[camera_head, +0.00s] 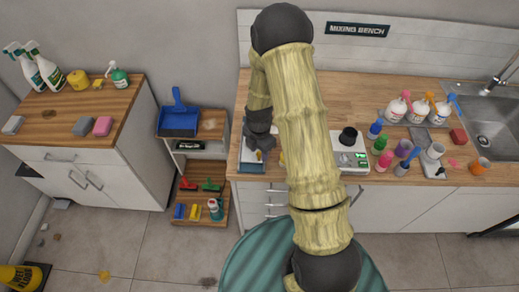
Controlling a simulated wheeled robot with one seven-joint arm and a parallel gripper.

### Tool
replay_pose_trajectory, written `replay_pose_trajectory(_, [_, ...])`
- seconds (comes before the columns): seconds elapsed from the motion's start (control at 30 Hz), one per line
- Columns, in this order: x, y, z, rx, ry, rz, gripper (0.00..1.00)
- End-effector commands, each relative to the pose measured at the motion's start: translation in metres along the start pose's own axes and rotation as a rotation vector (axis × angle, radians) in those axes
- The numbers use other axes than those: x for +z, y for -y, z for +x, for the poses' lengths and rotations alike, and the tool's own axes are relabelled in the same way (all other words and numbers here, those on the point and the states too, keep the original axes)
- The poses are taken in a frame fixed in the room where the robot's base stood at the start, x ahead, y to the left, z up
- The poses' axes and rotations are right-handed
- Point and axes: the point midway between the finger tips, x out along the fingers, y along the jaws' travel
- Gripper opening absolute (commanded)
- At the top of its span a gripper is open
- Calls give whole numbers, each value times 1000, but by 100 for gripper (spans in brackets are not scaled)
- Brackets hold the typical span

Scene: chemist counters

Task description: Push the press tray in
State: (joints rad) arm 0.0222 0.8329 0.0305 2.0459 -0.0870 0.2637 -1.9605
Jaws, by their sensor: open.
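My gripper (259,153) is at the left end of the wooden bench, pointing down, and is open with nothing seen between its fingers. A flat grey-blue tray-like piece (249,168) lies under and beside it, at the bench's front left edge. It may be the press tray, but I cannot tell for certain. My gripper and arm cover much of it, so how far it sticks out is unclear. I cannot tell whether my gripper touches it or hovers just above.
A white scale (349,153) with a black cup stands right of my arm. Several coloured bottles and cups crowd the bench's right, before the sink (494,125). A low shelf (190,160) with a blue dustpan (178,119) stands left of the bench. Floor between cabinets is mostly clear.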

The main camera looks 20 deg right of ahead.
Motion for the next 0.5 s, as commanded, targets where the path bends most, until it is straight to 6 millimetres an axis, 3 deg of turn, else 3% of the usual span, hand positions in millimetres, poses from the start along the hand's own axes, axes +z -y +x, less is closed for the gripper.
replay_pose_trajectory(0.13, [0,0,0,0,0,0,41])
replay_pose_trajectory(0.33, [0,0,0,0,0,1,2])
replay_pose_trajectory(0.5, [0,0,0,0,0,1,0])
